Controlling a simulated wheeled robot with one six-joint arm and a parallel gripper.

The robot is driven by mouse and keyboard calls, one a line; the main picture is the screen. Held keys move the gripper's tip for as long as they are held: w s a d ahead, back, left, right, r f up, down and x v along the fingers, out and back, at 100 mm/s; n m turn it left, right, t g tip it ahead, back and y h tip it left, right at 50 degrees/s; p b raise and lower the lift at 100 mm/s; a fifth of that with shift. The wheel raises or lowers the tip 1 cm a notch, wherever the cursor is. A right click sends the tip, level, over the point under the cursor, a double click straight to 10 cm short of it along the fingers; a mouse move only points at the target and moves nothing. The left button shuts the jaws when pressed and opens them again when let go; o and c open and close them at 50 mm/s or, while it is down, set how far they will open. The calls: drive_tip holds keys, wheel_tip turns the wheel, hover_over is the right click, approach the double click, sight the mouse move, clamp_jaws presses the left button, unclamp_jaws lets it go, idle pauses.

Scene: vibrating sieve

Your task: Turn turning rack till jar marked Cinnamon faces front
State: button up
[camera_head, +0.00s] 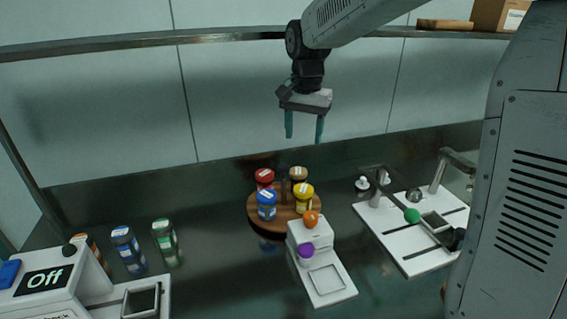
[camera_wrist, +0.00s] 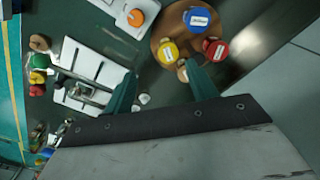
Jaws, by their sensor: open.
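The round wooden turning rack (camera_head: 285,212) stands on the dark counter and also shows in the wrist view (camera_wrist: 189,40). It bears a red-lidded jar (camera_head: 265,178) at back left and a tan-lidded jar (camera_head: 298,175) at back right. A blue jar (camera_head: 267,205) is at front left and a yellow jar (camera_head: 304,197) at front right. Their white labels are too small to read, so I cannot tell which is marked Cinnamon. My gripper (camera_head: 304,127) is open and empty, pointing down, well above the rack and apart from it; its fingers show in the wrist view (camera_wrist: 161,80).
A white device with orange knob (camera_head: 311,219) and purple knob (camera_head: 306,251) stands close in front of the rack. A white board (camera_head: 400,245) with a green ball is at right. Loose jars (camera_head: 165,240) and an "Off" machine (camera_head: 42,283) are at left. A shelf runs above.

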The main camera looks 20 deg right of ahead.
sight(284, 166)
drive_tip(key=w+f+m, duration=0.1)
drive_tip(key=w+f, duration=0.1)
drive_tip(key=w, duration=0.1)
drive_tip(key=w+a+f+m, duration=0.1)
drive_tip(key=w+f, duration=0.2)
drive_tip(key=w, duration=0.1)
drive_tip(key=w+f, duration=0.2)
drive_tip(key=w, duration=0.2)
drive_tip(key=shift+a+f+m, duration=0.2)
drive_tip(key=shift+f+m, duration=0.05)
drive_tip(key=shift+m, duration=0.15)
drive_tip(key=f, duration=0.8)
drive_tip(key=shift+w, duration=0.2)
clamp_jaws()
